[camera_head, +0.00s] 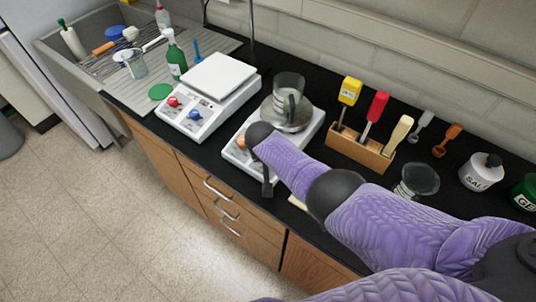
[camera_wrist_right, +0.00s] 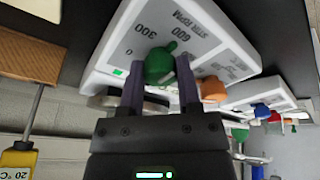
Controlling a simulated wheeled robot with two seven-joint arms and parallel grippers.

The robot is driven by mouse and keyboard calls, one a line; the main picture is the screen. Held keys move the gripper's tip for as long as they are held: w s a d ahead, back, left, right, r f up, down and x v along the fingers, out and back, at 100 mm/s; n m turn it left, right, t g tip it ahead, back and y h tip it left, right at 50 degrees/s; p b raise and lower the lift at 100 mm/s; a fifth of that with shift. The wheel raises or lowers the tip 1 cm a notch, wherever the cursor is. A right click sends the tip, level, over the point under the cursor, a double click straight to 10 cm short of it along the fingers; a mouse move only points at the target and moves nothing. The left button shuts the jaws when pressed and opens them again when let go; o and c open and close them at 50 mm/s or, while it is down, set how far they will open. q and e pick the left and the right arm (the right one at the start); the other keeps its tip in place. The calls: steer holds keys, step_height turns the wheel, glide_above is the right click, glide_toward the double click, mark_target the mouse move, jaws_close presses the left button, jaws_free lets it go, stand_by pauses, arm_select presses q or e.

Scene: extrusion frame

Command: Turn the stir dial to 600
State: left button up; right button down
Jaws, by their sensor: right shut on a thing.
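The stirrer hotplate (camera_head: 312,127) stands on the black bench with a metal plate and a glass beaker (camera_head: 289,84) on top. In the right wrist view its white front panel (camera_wrist_right: 120,38) carries the stir scale with 0, 300 and 600. The green stir dial (camera_wrist_right: 158,64) sits between the fingers of my right gripper (camera_wrist_right: 160,82), which is shut on it. The dial's pointer is angled up and right, toward the 600 label; exact alignment is hard to tell. In the head view my right wrist hides the green dial. My left gripper is out of view.
An orange dial (camera_wrist_right: 212,89) sits close beside the right-hand finger. A balance-like white device (camera_head: 210,98) with red and blue knobs stands left of the hotplate. A wooden rack (camera_head: 358,153) with coloured-handled tools stands right of it.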

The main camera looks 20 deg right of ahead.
steer(key=shift+c, duration=1.5)
jaws_free()
steer(key=shift+r, duration=0.1)
steer(key=p+v, duration=0.6)
steer(key=v, duration=0.3)
steer(key=shift+s+r+p, duration=0.2)
steer(key=shift+r+p, duration=0.15)
steer(key=shift+p, duration=0.05)
steer(key=shift+a, duration=0.1)
